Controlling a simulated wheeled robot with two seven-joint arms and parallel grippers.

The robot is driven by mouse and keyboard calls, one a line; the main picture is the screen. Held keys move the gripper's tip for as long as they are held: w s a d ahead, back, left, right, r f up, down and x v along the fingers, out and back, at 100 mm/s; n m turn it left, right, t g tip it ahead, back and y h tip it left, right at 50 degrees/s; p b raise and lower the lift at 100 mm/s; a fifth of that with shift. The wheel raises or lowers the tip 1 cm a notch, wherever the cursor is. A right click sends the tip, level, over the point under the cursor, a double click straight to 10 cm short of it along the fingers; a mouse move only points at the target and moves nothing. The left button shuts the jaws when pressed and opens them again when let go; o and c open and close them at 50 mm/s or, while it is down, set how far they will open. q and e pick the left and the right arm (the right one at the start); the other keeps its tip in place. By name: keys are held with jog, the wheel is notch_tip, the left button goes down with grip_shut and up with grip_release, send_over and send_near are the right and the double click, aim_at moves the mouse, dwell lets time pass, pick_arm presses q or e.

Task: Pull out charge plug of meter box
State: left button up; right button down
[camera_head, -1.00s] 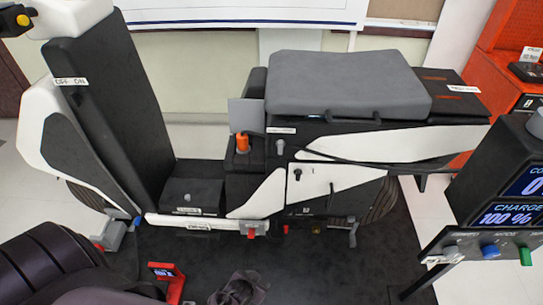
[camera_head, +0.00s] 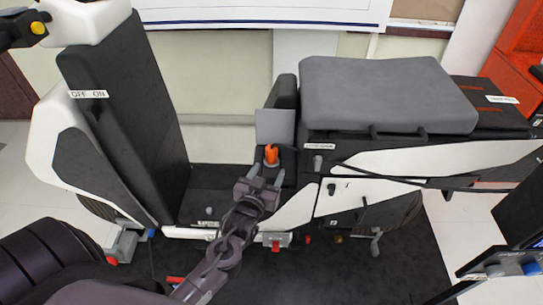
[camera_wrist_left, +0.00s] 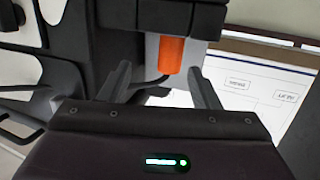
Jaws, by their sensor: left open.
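The orange charge plug (camera_head: 271,154) stands in the dark body of the scooter-like vehicle, just in front of a grey upright plate. A black cable runs from it. My left gripper (camera_head: 264,180) is open, with its fingers close to the plug on its near side. In the left wrist view the plug (camera_wrist_left: 174,55) shows between and beyond the two fingers (camera_wrist_left: 160,85), with no visible hold on it. Which part of the vehicle is the meter box I cannot tell. My right gripper does not show.
A grey seat (camera_head: 385,95) lies right of the plug, above white side panels (camera_head: 440,158). A tall dark panel (camera_head: 125,110) labelled OFF ON rises at left. A dark display stand (camera_head: 520,215) with a blue knob is at the right edge.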

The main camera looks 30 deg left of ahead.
aim_at(270, 154)
pick_arm(q)
jog(key=shift+w+a+r+t+y, duration=0.4)
jog(key=shift+w+a+t, duration=0.15)
jog(key=shift+w+t, duration=0.15)
jog(key=w, duration=0.2)
jog(key=w+a+p, duration=0.1)
jog(key=w, duration=0.3)
jog(key=shift+a, duration=0.4)
jog(key=shift+w+f, duration=0.1)
jog(key=shift+w, duration=0.25)
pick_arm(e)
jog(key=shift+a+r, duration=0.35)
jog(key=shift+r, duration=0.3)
pick_arm(q)
jog(key=shift+c, duration=0.4)
jog(key=c, duration=1.1)
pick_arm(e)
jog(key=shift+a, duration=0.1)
